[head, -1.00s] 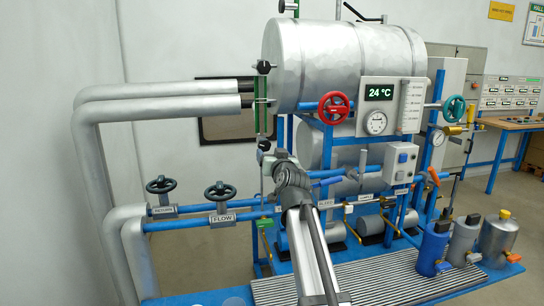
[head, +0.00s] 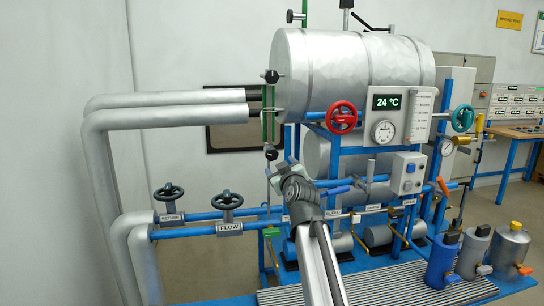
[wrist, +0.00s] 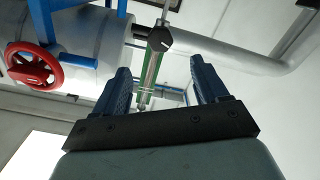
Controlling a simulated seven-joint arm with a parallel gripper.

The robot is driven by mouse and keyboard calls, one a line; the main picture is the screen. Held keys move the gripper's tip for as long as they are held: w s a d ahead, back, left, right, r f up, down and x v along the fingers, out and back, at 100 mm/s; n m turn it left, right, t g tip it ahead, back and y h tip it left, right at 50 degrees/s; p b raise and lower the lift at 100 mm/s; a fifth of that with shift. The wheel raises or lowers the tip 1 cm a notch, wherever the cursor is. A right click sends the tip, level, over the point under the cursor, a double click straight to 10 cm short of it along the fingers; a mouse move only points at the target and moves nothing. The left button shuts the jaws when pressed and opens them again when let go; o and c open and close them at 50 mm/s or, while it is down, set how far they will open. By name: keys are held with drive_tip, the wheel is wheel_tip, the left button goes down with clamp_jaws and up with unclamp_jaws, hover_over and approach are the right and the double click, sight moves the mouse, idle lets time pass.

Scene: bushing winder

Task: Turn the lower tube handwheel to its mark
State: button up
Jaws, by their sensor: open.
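The sight tube (head: 270,112) with green guards stands upright at the left end of the silver drum. Its lower handwheel (head: 271,153) is a small black knob at the tube's bottom; the upper one (head: 271,76) is a similar knob. My gripper (head: 268,173) is just below the lower handwheel in the head view, its fingers small and partly hidden. In the wrist view my gripper (wrist: 160,64) is open and empty. A black knob (wrist: 158,40), seemingly the lower handwheel, shows beyond the gap between the fingers, apart from them. I cannot make out its mark.
The silver drum (head: 350,70) and red handwheel (head: 341,117) are to the right. Grey pipes (head: 170,104) run left of the tube. Blue pipes with the RETURN (head: 169,192) and FLOW (head: 229,199) valves are at lower left.

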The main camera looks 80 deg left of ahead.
sight(273, 155)
drive_tip(key=a, duration=1.3)
drive_tip(key=shift+a, duration=0.3)
drive_tip(key=shift+c, duration=0.5)
drive_tip(key=c, duration=1)
drive_tip(key=shift+o, duration=0.2)
